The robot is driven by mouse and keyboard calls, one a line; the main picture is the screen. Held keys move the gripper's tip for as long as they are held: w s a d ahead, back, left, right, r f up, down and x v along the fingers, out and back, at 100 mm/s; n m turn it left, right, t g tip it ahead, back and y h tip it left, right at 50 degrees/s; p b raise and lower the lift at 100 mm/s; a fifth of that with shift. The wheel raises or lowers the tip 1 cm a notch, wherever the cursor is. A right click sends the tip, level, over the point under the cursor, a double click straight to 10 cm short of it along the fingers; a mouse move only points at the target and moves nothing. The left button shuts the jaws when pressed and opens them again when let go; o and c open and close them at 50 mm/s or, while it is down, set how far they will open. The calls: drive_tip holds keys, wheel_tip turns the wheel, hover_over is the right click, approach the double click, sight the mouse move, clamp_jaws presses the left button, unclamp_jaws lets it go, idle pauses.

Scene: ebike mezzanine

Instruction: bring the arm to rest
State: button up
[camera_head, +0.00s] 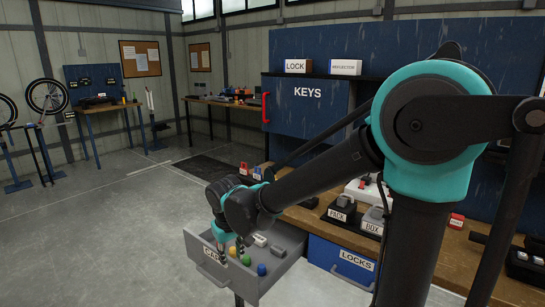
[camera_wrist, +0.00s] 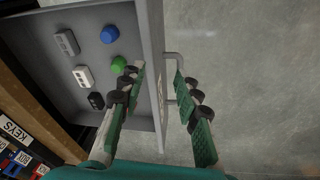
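My gripper (camera_wrist: 159,75) is open in the wrist view, with its two green-padded fingers apart. One finger is over the inside of the open grey drawer (camera_wrist: 150,25), the other outside its front wall, near the handle (camera_wrist: 172,57). I cannot tell whether either finger touches the wall. Nothing shows held between the fingers. In the head view my gripper (camera_head: 229,238) is low over the front of the drawer (camera_head: 207,262), partly hiding its label. My arm reaches down to it from the right.
The drawer holds a blue cap (camera_wrist: 108,35), a green cap (camera_wrist: 118,65), a yellow cap (camera_head: 233,251) and small blocks (camera_wrist: 83,77). Right of it are the workbench (camera_head: 465,262), a blue LOCKS drawer (camera_head: 342,259) and the KEYS cabinet (camera_head: 305,115).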

drive_tip(key=w+d+m+t, duration=0.2)
drive_tip(key=w+d+m, duration=0.15)
drive_tip(key=d, duration=1.25)
drive_tip(key=w+d+m+t, duration=0.2)
drive_tip(key=d+m+t, duration=0.15)
drive_tip(key=d, duration=1.25)
drive_tip(key=s+f+g, duration=0.2)
drive_tip(key=s+f, duration=0.1)
drive_tip(key=s, duration=0.3)
drive_tip(key=s+f+g, duration=0.1)
drive_tip(key=s+f, duration=0.2)
drive_tip(key=s, duration=0.3)
drive_tip(key=shift+s+a+f+g, duration=0.25)
drive_tip(key=shift+s+a+g, duration=0.05)
drive_tip(key=shift+a+g, duration=0.05)
